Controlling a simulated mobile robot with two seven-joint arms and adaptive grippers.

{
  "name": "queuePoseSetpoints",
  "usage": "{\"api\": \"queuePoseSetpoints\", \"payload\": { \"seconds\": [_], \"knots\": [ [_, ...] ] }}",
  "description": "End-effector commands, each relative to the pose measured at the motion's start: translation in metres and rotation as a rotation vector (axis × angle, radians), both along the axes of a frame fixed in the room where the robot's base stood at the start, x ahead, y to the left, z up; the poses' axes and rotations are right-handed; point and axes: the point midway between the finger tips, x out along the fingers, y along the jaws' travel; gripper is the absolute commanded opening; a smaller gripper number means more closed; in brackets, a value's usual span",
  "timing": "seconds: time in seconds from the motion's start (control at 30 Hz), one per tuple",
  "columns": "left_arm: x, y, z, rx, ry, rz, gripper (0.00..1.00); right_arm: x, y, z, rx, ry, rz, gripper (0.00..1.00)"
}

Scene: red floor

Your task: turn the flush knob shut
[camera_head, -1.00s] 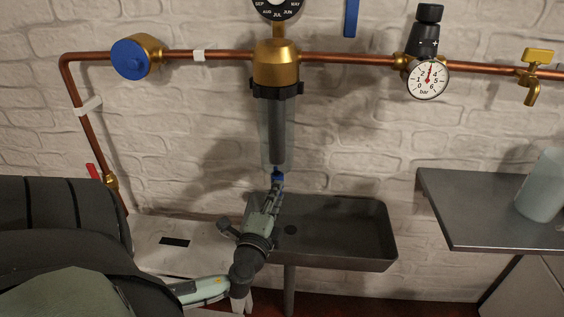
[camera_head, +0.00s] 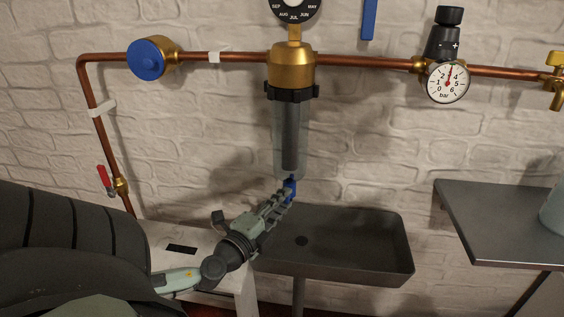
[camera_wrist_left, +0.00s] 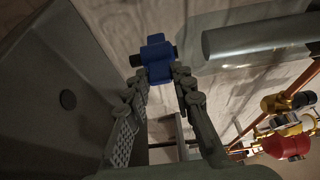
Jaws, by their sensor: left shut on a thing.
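The flush knob (camera_head: 291,183) is a small blue piece at the bottom of the clear filter housing (camera_head: 291,135), above the grey basin. My left gripper (camera_head: 286,192) reaches up to it from the lower left and is shut on it, hiding part of it. In the left wrist view the blue knob (camera_wrist_left: 157,55) sits between the two fingertips of my left gripper (camera_wrist_left: 159,76), with a dark stub at each side. The grey filter cylinder (camera_wrist_left: 250,42) lies to its right there. My right gripper is not in view.
The grey basin (camera_head: 345,238) is just below the gripper. A copper pipe (camera_head: 225,57) runs along the brick wall with a blue cap (camera_head: 146,59), a pressure gauge (camera_head: 447,83) and a red-handled valve (camera_head: 103,177). A dark shelf (camera_head: 500,222) stands at right.

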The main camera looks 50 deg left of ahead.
Motion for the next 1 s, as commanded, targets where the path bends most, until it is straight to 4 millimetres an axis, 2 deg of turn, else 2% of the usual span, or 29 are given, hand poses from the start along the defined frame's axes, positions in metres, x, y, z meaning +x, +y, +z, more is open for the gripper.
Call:
{"api": "queuePoseSetpoints", "payload": {
  "seconds": [0.03,0.1,0.47,0.57,0.8,1.0],
  "knots": [
    [0.000,0.000,0.000,0.001,-0.001,0.000,0.25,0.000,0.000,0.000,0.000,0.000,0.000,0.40],
    [0.000,0.000,0.000,0.001,-0.001,0.000,0.33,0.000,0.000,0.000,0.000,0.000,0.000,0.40],
    [-0.004,-0.001,0.000,0.001,0.000,0.002,0.33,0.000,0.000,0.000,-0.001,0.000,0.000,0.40],
    [-0.016,-0.004,-0.001,0.000,0.002,0.003,0.33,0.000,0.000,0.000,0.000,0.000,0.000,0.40],
    [-0.065,-0.018,-0.001,0.000,0.005,0.004,0.33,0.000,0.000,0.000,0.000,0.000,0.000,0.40],
    [-0.099,-0.029,-0.001,0.003,0.005,0.002,0.33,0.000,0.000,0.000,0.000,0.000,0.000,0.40]
  ]
}}
